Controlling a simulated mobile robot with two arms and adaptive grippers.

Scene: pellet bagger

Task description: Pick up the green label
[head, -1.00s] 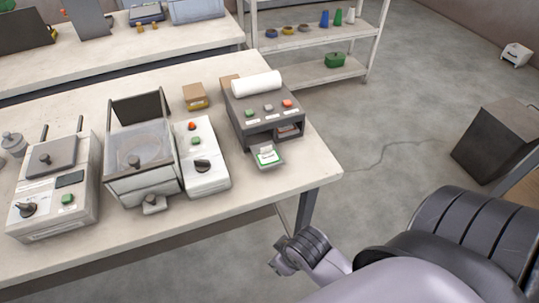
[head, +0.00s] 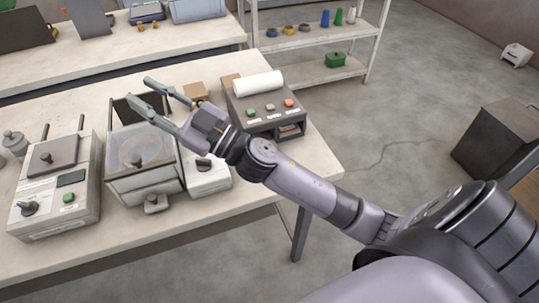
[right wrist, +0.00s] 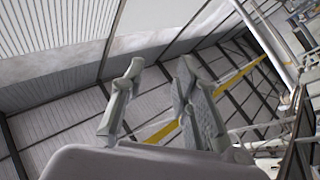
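The green-bordered label is hidden now behind my right arm in the head view. A second earlier it lay on the small front tray of the grey label printer (head: 240,98), which carries a white roll. My right gripper (head: 140,89) is open and empty, raised over the table left of the printer. Its fingers point to the upper left, above the bagging machine with the clear lid (head: 135,153). In the right wrist view the two spread fingers (right wrist: 155,95) have nothing between them. My left gripper is out of view.
The white table (head: 250,200) has a sealing machine (head: 55,185) at the left and a white control box (head: 210,178), partly covered by my arm. A small cardboard box (head: 196,91) stands behind. A shelf (head: 335,70) stands beyond the table.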

